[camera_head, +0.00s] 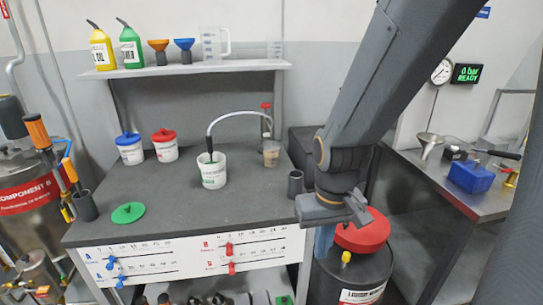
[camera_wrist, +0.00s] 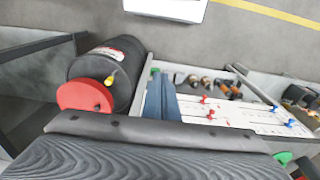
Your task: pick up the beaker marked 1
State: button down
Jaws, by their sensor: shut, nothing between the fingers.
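No number 1 can be read on any vessel. A small clear beaker (camera_head: 271,153) with brownish content stands on the dark bench top (camera_head: 240,205), under a tap. A fainter clear beaker (camera_head: 274,48) is at the right end of the shelf, right of a larger clear jug (camera_head: 214,45). My gripper (camera_head: 323,243) hangs by the bench's front right corner, below and right of the small beaker and well apart from it. Its blue fingers also show in the wrist view (camera_wrist: 162,98), shut and empty. The wrist view shows no beaker.
A black drum (camera_wrist: 122,62) with a red lid (camera_head: 364,232) stands close to my gripper. A dark cup (camera_head: 295,183) stands near the bench's right edge. A white bucket (camera_head: 211,170) with a hose stands mid-bench. The front middle of the bench is clear.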

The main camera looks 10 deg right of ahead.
aim_at(271, 155)
jog(key=z, duration=0.05)
jog(key=k, duration=0.5)
jog(key=u, duration=1.45)
jog(key=i, duration=1.05)
jog(key=z, duration=2.2)
jog(key=i, duration=0.5)
jog(key=u, duration=0.05)
